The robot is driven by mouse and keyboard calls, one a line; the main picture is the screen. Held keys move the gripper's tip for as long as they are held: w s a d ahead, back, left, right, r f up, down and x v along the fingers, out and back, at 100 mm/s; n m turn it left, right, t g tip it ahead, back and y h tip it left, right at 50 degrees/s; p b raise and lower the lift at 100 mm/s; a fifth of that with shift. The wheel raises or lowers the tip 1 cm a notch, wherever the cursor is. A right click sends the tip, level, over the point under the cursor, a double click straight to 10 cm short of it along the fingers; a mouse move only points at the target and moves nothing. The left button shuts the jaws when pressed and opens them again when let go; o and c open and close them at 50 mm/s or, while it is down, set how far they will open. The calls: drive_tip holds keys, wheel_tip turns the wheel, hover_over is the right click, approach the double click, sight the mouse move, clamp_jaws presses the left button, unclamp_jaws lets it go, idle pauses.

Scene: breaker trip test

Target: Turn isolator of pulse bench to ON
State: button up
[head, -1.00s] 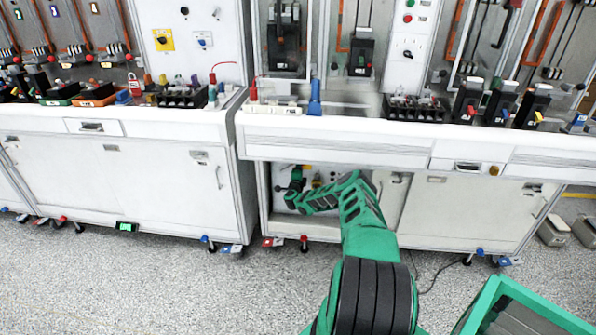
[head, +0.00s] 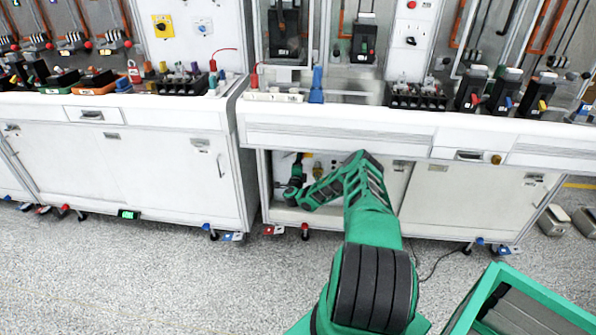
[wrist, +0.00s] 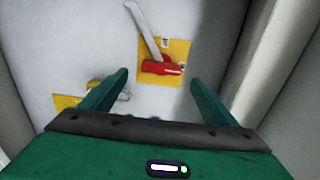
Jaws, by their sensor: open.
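In the wrist view a red rotary handle (wrist: 161,68) sits on a yellow plate (wrist: 177,50) on the pale back wall, apparently the isolator. The red handle lies nearly level, slightly tilted; a grey bar (wrist: 143,28) slants up-left from it. My gripper (wrist: 158,82) is open and empty, its two green fingers apart, with the handle ahead, between and beyond the fingertips. In the head view my gripper (head: 293,188) is inside the open compartment under the right bench (head: 340,135); the isolator cannot be made out clearly there.
A second yellow plate (wrist: 66,102) is at lower left in the wrist view, partly behind the left finger. The compartment's side walls are close on both sides. A closed white door (head: 465,205) is right of the opening. A green-rimmed bin (head: 490,285) stands at lower right.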

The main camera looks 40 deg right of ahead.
drive_tip(key=v, duration=0.5)
drive_tip(key=shift+s+f, duration=0.1)
idle(0.5)
